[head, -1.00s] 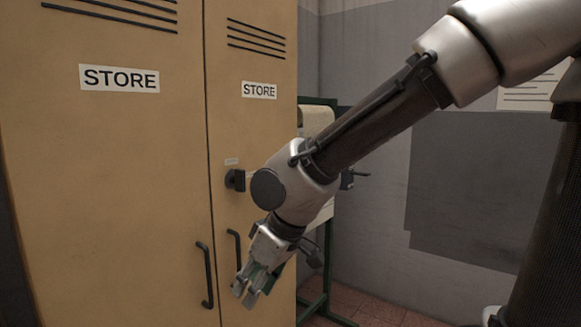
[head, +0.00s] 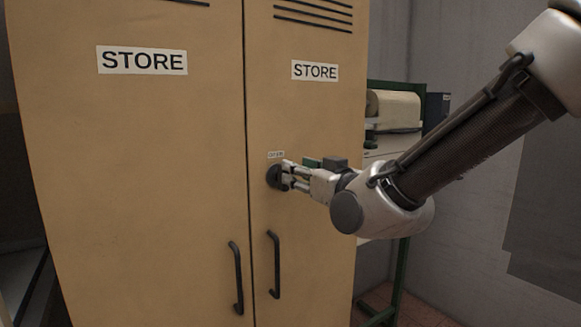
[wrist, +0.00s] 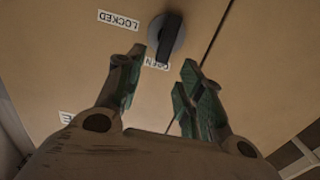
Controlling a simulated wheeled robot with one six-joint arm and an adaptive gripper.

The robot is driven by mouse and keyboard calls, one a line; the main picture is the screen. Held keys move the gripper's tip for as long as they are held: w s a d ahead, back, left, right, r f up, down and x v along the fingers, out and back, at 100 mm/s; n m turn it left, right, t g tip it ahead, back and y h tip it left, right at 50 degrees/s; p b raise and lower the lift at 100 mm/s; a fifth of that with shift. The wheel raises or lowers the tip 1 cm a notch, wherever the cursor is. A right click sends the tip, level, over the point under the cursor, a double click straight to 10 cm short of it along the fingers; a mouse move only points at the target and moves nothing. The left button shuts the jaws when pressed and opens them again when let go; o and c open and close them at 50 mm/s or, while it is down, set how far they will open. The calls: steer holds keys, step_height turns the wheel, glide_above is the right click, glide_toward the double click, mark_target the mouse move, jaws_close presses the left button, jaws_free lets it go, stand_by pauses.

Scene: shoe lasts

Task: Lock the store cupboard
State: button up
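The tan store cupboard (head: 180,190) has two doors, both looking closed, with a STORE label on each. A dark round knob (head: 273,177) with a raised bar sits on the right door, below a small label. In the wrist view the knob (wrist: 166,38) has its bar pointing to the OPEN label (wrist: 156,64); a LOCKED label (wrist: 118,19) lies to the left. My gripper (head: 289,176) is at the knob, reaching from the right. In the wrist view my gripper (wrist: 162,58) is open, its fingers either side of the bar's end. Contact cannot be told.
Two dark handles (head: 237,278) (head: 273,265) hang below the knob by the door seam. A green-framed stand (head: 401,275) with a pale roll (head: 395,108) stands right of the cupboard, behind my arm. A grey wall is behind.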

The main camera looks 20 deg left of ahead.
steer(key=x, duration=0.6)
steer(key=shift+w+a, duration=0.15)
steer(key=shift+a, duration=0.05)
jaws_close()
